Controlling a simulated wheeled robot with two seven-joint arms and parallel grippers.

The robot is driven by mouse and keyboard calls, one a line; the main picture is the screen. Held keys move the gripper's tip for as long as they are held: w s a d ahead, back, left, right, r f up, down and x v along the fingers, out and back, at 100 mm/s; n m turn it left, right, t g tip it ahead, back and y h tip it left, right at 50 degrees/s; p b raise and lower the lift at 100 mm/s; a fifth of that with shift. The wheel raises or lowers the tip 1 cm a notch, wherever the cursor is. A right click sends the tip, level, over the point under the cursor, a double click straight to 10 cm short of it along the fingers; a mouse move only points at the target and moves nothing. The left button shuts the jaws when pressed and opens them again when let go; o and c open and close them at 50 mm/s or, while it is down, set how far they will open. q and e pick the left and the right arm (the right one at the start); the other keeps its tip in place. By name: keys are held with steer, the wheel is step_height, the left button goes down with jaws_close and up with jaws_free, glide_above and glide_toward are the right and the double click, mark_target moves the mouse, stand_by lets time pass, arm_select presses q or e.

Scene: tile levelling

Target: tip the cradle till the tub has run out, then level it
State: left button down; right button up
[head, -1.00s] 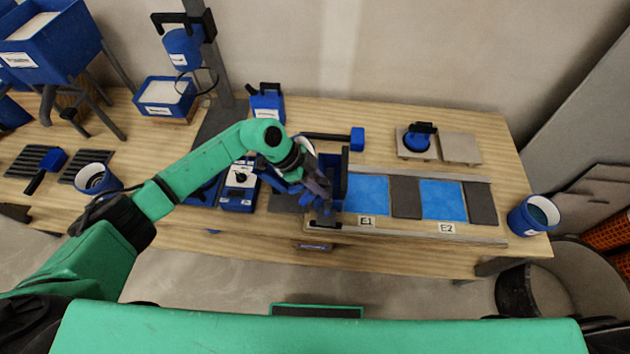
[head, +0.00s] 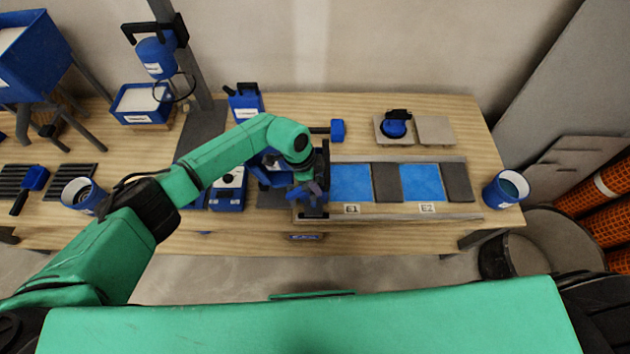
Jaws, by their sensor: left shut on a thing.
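My left gripper (head: 314,202) is shut at the near side of the cradle (head: 325,165), whose dark frame stands at the left end of the tile row. The gripper appears to hold the cradle's handle, but the grip itself is small and partly covered by my fingers. Blue parts (head: 268,166) show left of the frame, partly behind my green arm; I cannot tell whether they are the tub. The tub's inside is hidden, so its contents and the cradle's exact tilt cannot be told. My right gripper is not in view.
Right of the cradle, blue patches (head: 421,183) alternate with dark tiles (head: 387,183) along a rail. A blue bucket (head: 505,188) stands at the table's right end. A suction lifter (head: 396,124) sits on a pale tile behind. A scale-like blue device (head: 229,190) is left of the cradle.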

arm_select(q)
steer(key=shift+s+f, duration=0.1)
steer(key=shift+f, duration=0.05)
steer(key=c, duration=0.9)
jaws_free()
steer(key=shift+o, duration=1.1)
steer(key=shift+d, duration=0.1)
steer(key=b+v, duration=0.2)
steer(key=v, duration=1.2)
steer(key=shift+r, duration=0.35)
